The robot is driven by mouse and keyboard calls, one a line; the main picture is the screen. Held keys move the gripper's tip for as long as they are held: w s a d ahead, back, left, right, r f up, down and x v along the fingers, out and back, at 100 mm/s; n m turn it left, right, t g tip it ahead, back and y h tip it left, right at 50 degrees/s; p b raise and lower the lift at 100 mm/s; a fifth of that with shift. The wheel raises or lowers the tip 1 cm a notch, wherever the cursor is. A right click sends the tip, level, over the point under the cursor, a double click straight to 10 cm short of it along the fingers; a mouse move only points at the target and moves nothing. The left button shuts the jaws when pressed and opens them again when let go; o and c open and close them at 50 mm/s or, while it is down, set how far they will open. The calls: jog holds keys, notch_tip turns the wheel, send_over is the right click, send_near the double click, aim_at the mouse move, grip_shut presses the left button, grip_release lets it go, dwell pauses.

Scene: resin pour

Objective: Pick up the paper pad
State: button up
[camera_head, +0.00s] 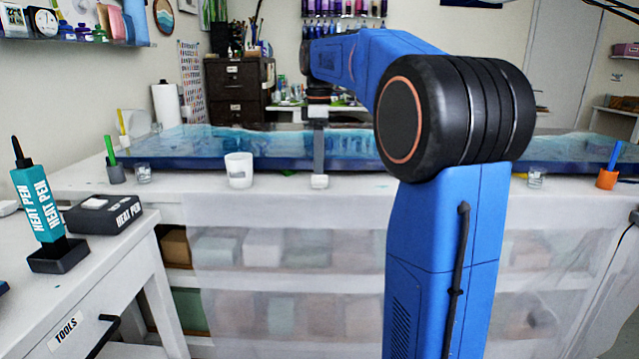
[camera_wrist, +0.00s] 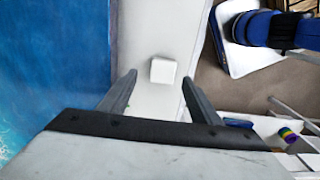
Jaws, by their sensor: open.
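The paper pad (camera_head: 319,182) is a small white block on the white worktop near its front edge, just in front of the blue resin slab. In the wrist view the pad (camera_wrist: 163,70) lies between and slightly beyond the fingertips. My gripper (camera_wrist: 159,77) is open and empty, pointing down with one finger on each side of the pad in the picture. In the head view my gripper (camera_head: 319,160) hangs straight above the pad. The gap in height between fingertips and pad is hard to tell.
A long blue resin slab (camera_head: 220,145) lies behind the pad. A white cup (camera_head: 239,170) stands to its left, with a small glass (camera_head: 143,174) and a grey pen holder (camera_head: 116,173) further left. An orange holder (camera_head: 606,179) stands far right. The worktop around the pad is clear.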

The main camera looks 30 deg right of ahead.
aim_at(319, 178)
jog(key=shift+s+a+f, duration=0.1)
jog(key=shift+s+f, duration=0.05)
jog(key=shift+f, duration=0.95)
jog(key=shift+s+f, duration=0.15)
jog(key=shift+f, duration=0.95)
jog(key=c, duration=1.1)
notch_tip(319, 178, up, 10)
jog(key=shift+o, duration=0.3)
